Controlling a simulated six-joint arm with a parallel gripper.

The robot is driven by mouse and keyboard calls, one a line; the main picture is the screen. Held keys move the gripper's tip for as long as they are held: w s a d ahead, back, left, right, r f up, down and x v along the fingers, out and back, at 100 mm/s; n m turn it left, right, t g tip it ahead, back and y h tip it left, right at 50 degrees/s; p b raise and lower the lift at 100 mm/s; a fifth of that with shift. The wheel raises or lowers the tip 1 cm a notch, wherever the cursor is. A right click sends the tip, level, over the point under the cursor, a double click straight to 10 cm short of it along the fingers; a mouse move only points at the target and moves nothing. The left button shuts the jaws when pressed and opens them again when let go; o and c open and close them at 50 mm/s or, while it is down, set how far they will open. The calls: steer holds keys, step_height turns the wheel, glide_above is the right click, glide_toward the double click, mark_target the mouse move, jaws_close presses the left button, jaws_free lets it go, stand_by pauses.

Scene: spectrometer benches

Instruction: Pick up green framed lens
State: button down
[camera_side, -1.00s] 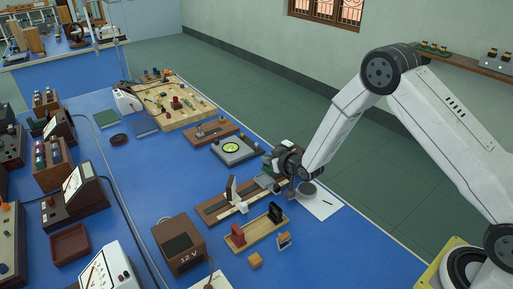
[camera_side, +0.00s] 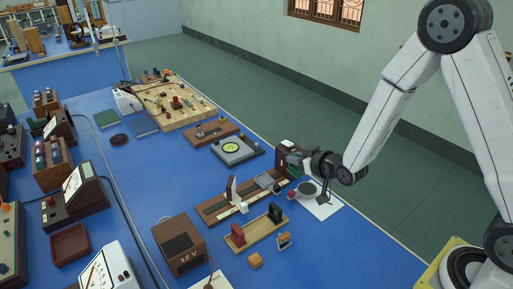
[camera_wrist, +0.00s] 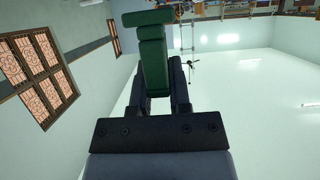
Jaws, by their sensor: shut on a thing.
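My gripper (camera_wrist: 166,85) is shut on the green framed lens (camera_wrist: 152,62), which stands out between the dark fingers in the wrist view. Its frame shows as stacked green blocks there, and I cannot make out the glass. In the side view, my gripper (camera_side: 300,163) is at the right end of the brown bench with a pale scale (camera_side: 212,208). A small green patch of the lens (camera_side: 293,171) shows there, mostly hidden by the gripper. I cannot tell how far it is above the table.
A wooden tray (camera_side: 256,236) with a red and a black holder lies in front. A white sheet (camera_side: 322,211) with a dark round thing lies at right. A square device with a round yellow-green face (camera_side: 236,148) stands behind. Clear blue table (camera_side: 350,240) lies at front right.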

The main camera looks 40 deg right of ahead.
steer(key=shift+s+r, duration=0.15)
steer(key=shift+s, duration=0.1)
steer(key=shift+r, duration=0.1)
stand_by(0.5)
